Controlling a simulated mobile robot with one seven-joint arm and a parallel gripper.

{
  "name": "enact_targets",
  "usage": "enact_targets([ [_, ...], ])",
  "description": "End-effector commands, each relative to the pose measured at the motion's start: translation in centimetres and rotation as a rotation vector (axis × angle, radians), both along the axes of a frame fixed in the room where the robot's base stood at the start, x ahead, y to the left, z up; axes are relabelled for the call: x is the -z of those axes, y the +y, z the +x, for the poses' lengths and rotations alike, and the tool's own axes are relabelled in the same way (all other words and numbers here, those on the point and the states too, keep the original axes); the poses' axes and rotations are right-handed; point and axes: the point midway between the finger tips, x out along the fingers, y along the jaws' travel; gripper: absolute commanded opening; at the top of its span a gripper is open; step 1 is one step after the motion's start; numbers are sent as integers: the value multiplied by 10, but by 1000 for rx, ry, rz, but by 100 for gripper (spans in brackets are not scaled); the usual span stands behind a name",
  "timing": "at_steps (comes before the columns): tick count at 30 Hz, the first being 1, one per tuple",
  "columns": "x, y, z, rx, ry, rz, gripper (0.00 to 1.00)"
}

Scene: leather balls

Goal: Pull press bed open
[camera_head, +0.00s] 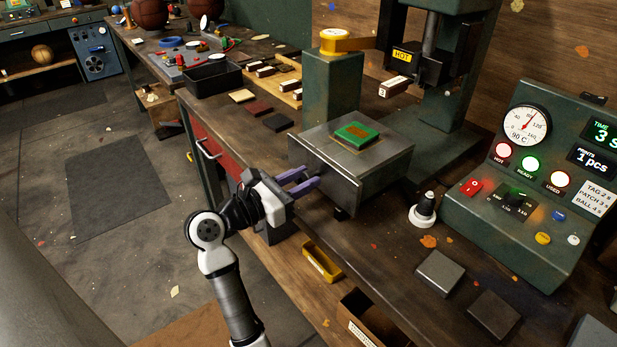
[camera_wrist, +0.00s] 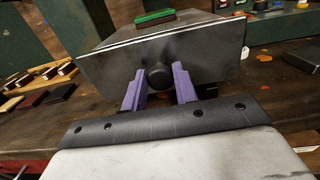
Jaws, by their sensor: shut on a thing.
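The press bed (camera_head: 384,161) is a grey metal slab-like drawer on the workbench, in front of the green press (camera_head: 440,130). A green-rimmed patch piece (camera_head: 357,132) lies on its top; its green edge also shows in the wrist view (camera_wrist: 154,17). In the wrist view the bed's front face (camera_wrist: 208,58) carries a round dark knob (camera_wrist: 158,75). My gripper (camera_head: 304,183) has purple fingers and is at this front face. In the wrist view my gripper (camera_wrist: 160,85) is shut on the knob, one finger on each side.
A control box (camera_head: 540,180) with a gauge and lit lamps stands at the right. A black tray (camera_head: 213,78) and small tiles are at the left. Floor left of the bench is open.

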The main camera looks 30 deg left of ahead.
Motion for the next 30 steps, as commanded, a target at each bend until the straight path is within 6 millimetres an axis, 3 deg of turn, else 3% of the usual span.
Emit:
enact_targets([
  [8, -1, 0, 0, 1, 0, 0, 0],
  [9, -1, 0, 0, 1, 0, 0, 31],
  [13, -1, 0, 0, 1, 0, 0, 48],
  [23, 0, 1, -2, 0, 0, 0, 49],
  [30, 2, 14, -35, -5, -1, 1, 49],
])
